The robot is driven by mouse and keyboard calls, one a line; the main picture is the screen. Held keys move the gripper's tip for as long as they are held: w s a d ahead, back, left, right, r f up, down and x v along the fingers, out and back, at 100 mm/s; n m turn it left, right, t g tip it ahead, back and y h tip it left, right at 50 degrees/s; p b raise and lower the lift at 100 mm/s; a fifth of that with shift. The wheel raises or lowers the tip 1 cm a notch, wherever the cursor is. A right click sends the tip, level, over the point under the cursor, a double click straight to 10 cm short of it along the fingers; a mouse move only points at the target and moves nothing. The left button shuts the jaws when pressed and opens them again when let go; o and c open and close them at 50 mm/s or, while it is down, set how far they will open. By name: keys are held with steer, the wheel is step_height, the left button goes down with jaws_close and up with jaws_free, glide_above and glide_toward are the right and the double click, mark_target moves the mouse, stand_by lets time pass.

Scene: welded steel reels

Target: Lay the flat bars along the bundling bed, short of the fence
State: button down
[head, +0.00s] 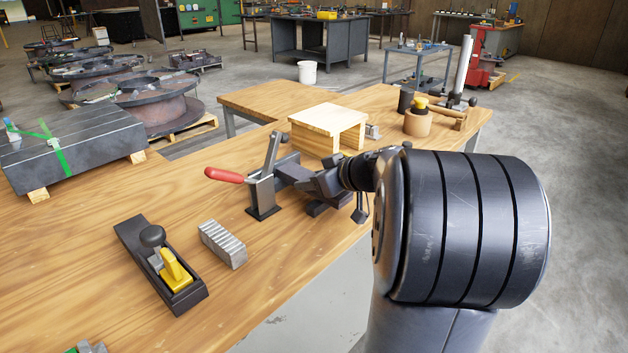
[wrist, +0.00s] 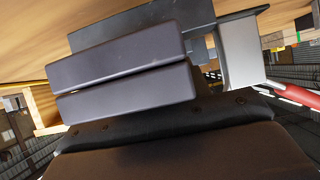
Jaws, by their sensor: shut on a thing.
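My gripper (head: 318,187) is low over the wooden bench, beside an upright grey lever clamp (head: 262,188) with a red handle (head: 224,175). In the wrist view its two dark jaws (wrist: 125,76) are nearly together, with a thin gap. They are shut on a dark grey bar (head: 292,169) reaching toward the clamp; the jaws and clamp hide much of it. The clamp's pale upright (wrist: 240,55) is close by in the wrist view. Long dark flat bars (head: 75,140) with a green strap lie on wooden bearers at the left. I cannot make out the bundling bed or fence.
A dark plane with a yellow handle (head: 172,268) and a grey ribbed block (head: 222,244) lie on the near bench. A small wooden stand (head: 327,118) is just behind my gripper.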

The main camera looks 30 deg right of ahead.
steer(key=shift+f+b, duration=0.1)
steer(key=shift+b, duration=0.35)
steer(key=c, duration=1)
jaws_free()
steer(key=shift+c, duration=0.2)
steer(key=o, duration=0.4)
steer(key=shift+f, duration=0.1)
steer(key=shift+s+f, duration=0.1)
steer(key=shift+f, duration=0.2)
steer(key=v, duration=1.1)
steer(key=shift+r+p, duration=0.15)
steer(key=shift+p, duration=0.15)
steer(key=shift+a, duration=0.1)
